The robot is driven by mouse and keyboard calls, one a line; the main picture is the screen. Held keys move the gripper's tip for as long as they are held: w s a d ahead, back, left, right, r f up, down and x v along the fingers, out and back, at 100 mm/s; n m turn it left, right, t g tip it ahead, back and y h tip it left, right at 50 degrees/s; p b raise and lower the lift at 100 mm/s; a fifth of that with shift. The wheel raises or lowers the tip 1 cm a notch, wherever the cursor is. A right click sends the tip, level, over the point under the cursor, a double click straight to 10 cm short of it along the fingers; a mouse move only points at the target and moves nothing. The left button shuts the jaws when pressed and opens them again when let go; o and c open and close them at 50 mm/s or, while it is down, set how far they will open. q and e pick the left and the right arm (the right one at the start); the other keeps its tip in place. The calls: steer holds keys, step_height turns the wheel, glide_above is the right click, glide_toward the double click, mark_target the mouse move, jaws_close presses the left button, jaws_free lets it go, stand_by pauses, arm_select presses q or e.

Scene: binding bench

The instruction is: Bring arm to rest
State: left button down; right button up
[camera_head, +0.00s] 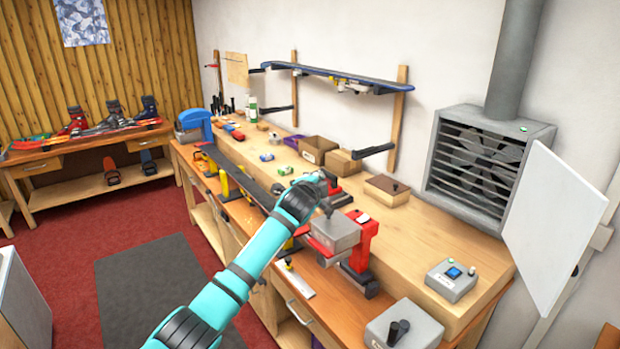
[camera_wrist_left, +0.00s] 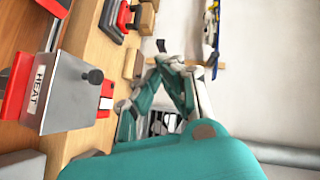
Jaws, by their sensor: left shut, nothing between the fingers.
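My left arm reaches in from the bottom left of the head view, and my left gripper (camera_head: 328,184) is at its far end, over the bench. It is shut with nothing held; the hand is small and partly hidden by the wrist. The teal and grey gripper also shows in the left wrist view (camera_wrist_left: 178,66). A grey box marked HEAT (camera_wrist_left: 68,92) is beside it there. My right gripper is not in view.
The wooden bench (camera_head: 415,245) carries cardboard boxes (camera_head: 318,148), a flat brown box (camera_head: 387,190) and a grey control box (camera_head: 452,280). A blue ski or board (camera_head: 345,76) lies on wall brackets above. A vent fan (camera_head: 480,165) is at right.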

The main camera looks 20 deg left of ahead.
arm_select(q)
steer(key=s+a+f+n+g+b, duration=0.15)
steer(key=s+f, duration=0.65)
steer(key=f, duration=0.9)
steer(key=s+f+n+g+b, duration=0.25)
steer(key=s+f, duration=0.55)
steer(key=f, duration=0.9)
steer(key=s+a+f+n+g+b, duration=0.1)
steer(key=s+f+n+g, duration=0.15)
steer(key=s+f, duration=1.05)
steer(key=s+f+n+g+b, duration=0.25)
steer(key=s+f+g, duration=0.25)
steer(key=s+f, duration=1.75)
steer(key=s+f+n+g, duration=0.1)
steer(key=s+f, duration=0.2)
steer(key=s, duration=0.4)
steer(key=s+f+n+b, duration=0.1)
steer(key=s+f, duration=0.1)
steer(key=s, duration=0.6)
steer(key=s+f+g+h, duration=0.1)
steer(key=s+f, duration=0.2)
steer(key=s, duration=0.5)
steer(key=shift+s+d+f+n+g, duration=0.15)
steer(key=shift+d+f+n+g, duration=0.15)
steer(key=shift+n+g, duration=0.1)
